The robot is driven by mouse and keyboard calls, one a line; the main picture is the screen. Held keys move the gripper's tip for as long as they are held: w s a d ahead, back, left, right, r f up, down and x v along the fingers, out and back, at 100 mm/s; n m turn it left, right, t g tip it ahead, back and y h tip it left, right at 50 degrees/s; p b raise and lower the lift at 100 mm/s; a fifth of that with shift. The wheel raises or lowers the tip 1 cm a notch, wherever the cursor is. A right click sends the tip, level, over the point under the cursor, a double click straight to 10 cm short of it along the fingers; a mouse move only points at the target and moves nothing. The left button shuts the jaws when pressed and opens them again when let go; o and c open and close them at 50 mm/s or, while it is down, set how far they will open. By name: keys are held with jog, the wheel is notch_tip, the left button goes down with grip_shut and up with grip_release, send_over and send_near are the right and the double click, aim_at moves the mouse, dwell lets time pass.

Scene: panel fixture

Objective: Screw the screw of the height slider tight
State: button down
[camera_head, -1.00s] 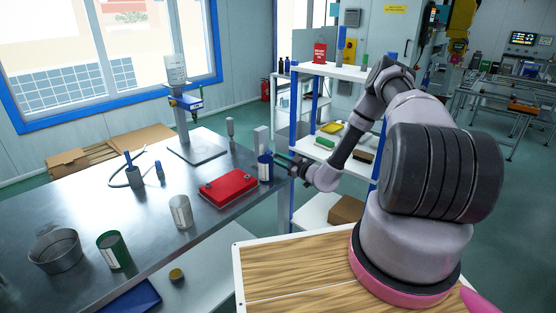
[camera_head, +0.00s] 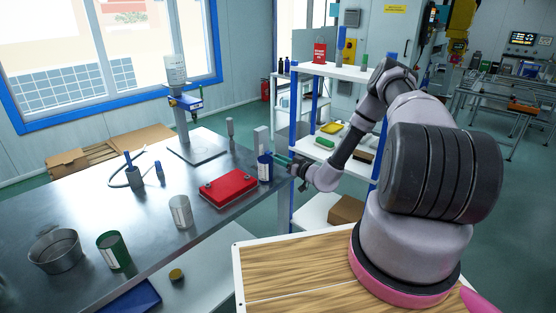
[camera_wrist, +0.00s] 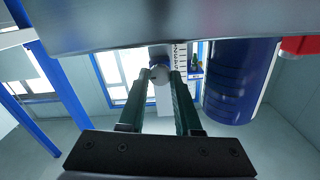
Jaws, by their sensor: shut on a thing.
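The height slider's white post (camera_head: 260,138) stands upright at the table's right edge, behind the blue can. In the wrist view a graduated scale (camera_wrist: 180,58) runs along it. The screw's round grey knob (camera_wrist: 160,75) faces the camera between my fingertips. My gripper (camera_wrist: 162,78), with green fingers, is shut on this knob. In the head view my gripper (camera_head: 278,159) reaches in from the right, and the can hides the knob. The screw's thread is hidden, so its tightness cannot be seen.
The blue can (camera_head: 265,168) stands close to my fingers; it also shows large in the wrist view (camera_wrist: 240,85). A red case (camera_head: 228,188) lies left of it. A white shelf (camera_head: 330,72) with blue posts stands behind my arm.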

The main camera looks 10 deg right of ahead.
jog(key=shift+f, duration=0.1)
jog(key=c, duration=0.6)
grip_release()
jog(key=shift+d, duration=0.1)
jog(key=v, duration=1.1)
